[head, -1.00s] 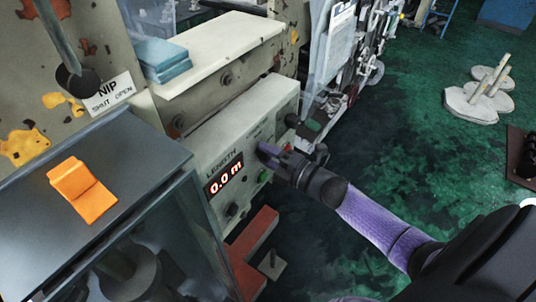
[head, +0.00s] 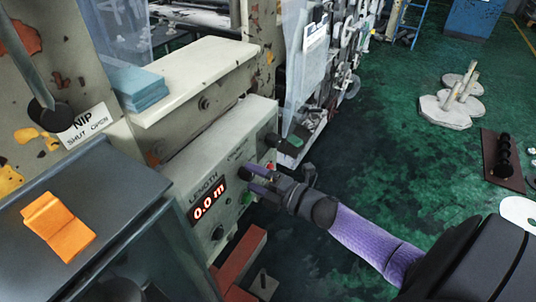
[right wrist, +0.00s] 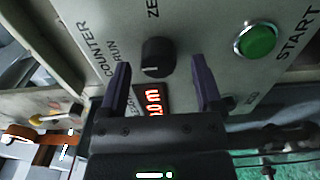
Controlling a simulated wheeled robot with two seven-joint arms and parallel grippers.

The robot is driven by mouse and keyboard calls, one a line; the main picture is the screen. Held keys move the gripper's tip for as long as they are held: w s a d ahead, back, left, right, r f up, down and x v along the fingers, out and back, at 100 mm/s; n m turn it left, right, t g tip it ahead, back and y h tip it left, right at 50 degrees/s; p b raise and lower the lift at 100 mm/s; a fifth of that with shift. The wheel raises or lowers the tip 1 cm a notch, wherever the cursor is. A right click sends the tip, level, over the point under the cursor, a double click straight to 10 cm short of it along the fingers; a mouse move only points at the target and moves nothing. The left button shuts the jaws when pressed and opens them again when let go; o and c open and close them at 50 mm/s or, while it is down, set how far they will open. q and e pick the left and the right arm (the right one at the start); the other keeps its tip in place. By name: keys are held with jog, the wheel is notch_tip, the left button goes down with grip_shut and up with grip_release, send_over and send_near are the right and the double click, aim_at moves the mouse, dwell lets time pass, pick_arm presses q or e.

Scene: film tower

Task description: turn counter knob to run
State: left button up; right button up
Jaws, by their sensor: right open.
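The counter knob (right wrist: 158,56) is a round black knob on the pale panel in the right wrist view. The words COUNTER and RUN are printed to its left, and a cut-off word starting ZE is above it. A small pale mark shows near its lower edge; I cannot tell which label it points at. My right gripper (right wrist: 160,64) is open, with one finger on each side of the knob in this view; contact is not visible. In the head view my right gripper (head: 251,180) is at the panel front and largely hides the knob. My left gripper is not in view.
A red LENGTH display (head: 208,205) reads 0.0 m. A green START button (right wrist: 256,41) is right of the knob. A dark cabinet with an orange item (head: 58,226) stands at left. A red block (head: 240,262) is below the panel.

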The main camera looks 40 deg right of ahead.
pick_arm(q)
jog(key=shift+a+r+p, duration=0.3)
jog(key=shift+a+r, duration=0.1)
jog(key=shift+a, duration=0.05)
pick_arm(e)
jog(key=v, duration=0.8)
jog(key=shift+s, duration=0.25)
jog(key=shift+d, duration=0.1)
